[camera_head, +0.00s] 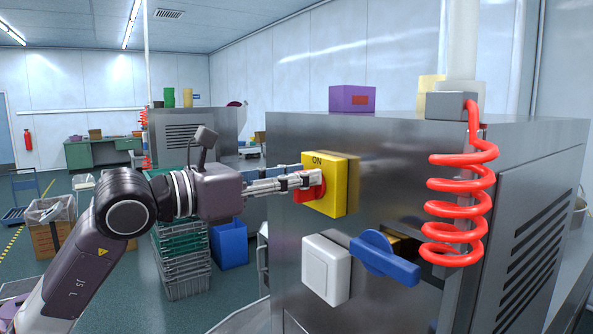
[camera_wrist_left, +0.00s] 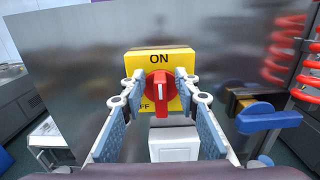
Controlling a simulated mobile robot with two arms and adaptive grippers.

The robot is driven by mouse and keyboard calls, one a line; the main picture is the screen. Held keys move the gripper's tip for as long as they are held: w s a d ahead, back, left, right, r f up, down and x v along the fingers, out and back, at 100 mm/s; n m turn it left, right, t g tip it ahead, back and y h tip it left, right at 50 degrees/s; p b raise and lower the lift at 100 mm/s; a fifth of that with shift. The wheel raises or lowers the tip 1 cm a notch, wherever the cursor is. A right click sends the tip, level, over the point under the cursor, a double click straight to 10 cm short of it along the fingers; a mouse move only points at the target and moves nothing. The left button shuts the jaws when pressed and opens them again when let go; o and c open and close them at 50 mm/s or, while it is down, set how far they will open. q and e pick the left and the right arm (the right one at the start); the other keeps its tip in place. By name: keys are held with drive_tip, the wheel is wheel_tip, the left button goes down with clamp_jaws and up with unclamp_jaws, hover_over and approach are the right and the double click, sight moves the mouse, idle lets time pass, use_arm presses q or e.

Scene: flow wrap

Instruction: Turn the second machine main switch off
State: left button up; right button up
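The main switch is a yellow box (camera_head: 341,186) with a red rotary knob (camera_head: 312,193) on the front of a steel machine. In the left wrist view the knob (camera_wrist_left: 159,92) stands nearly upright, its white mark close to vertical below the word ON; part of OFF shows at lower left. My left gripper (camera_head: 300,182) is at the switch. In the left wrist view its fingers (camera_wrist_left: 160,88) are spread on both sides of the knob, with a gap to it on each side. In the head view the fingers partly hide the knob. My right gripper is not in view.
Below the switch are a white square box (camera_head: 326,269) and a blue lever handle (camera_head: 384,258) sticking out. A red coiled hose (camera_head: 460,205) hangs at the machine's right corner. Green crates (camera_head: 180,250) and a blue bin (camera_head: 229,243) stand on the floor at left.

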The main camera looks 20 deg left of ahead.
use_arm(q)
clamp_jaws()
drive_tip(key=shift+f, duration=0.1)
idle(0.3)
drive_tip(key=shift+a+n+b, duration=0.1)
drive_tip(key=shift+n+b, duration=0.3)
drive_tip(key=shift+n, duration=0.4)
drive_tip(key=n+b, duration=0.1)
drive_tip(key=n, duration=0.4)
drive_tip(key=a+f+n+b, duration=0.1)
drive_tip(key=n, duration=0.4)
drive_tip(key=w+f+n+b, duration=0.1)
drive_tip(key=n, duration=0.5)
drive_tip(key=shift+w+a+b, duration=0.1)
drive_tip(key=shift+a+b, duration=0.1)
drive_tip(key=shift+b, duration=0.1)
drive_tip(key=shift+n, duration=0.3)
